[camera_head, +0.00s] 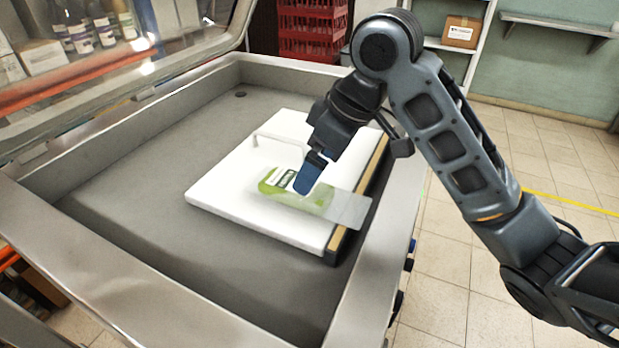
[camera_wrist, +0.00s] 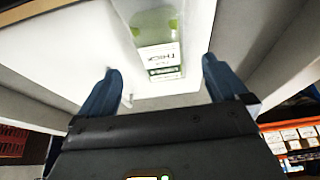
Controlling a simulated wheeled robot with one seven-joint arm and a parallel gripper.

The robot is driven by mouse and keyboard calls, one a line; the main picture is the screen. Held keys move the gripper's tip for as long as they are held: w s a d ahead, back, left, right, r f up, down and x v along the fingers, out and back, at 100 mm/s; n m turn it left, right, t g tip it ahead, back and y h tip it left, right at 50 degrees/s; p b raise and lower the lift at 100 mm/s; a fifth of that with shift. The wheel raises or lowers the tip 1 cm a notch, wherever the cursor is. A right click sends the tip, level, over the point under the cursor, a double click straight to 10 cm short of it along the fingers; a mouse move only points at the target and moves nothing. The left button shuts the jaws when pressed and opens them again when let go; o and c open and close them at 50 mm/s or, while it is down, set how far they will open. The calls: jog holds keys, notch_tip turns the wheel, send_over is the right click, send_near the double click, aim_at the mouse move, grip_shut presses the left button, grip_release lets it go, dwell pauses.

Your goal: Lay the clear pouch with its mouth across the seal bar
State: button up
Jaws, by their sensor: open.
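The clear pouch (camera_head: 347,210) with green contents and a white label lies flat on a white board (camera_head: 225,195) inside the metal chamber. Its clear mouth end points right and lies across the seal bar (camera_head: 374,168), a tan and dark strip along the board's right side, reaching slightly past it. My gripper (camera_head: 308,178) is just over the label end of the pouch, its blue fingers hiding part of it. In the wrist view my gripper (camera_wrist: 160,65) has its fingers wide apart, with the pouch (camera_wrist: 155,38) beyond them and nothing held.
The chamber's metal rim (camera_head: 375,290) surrounds the board, and its clear lid (camera_head: 120,60) stands open at the left. A thin wire bar (camera_head: 278,138) rises from the board near the pouch. Red crates (camera_head: 312,30) and a shelf with a cardboard box (camera_head: 461,31) stand behind.

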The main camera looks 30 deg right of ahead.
jog(key=v, duration=0.5)
jog(key=shift+r+p, duration=0.15)
jog(key=shift+p, duration=0.2)
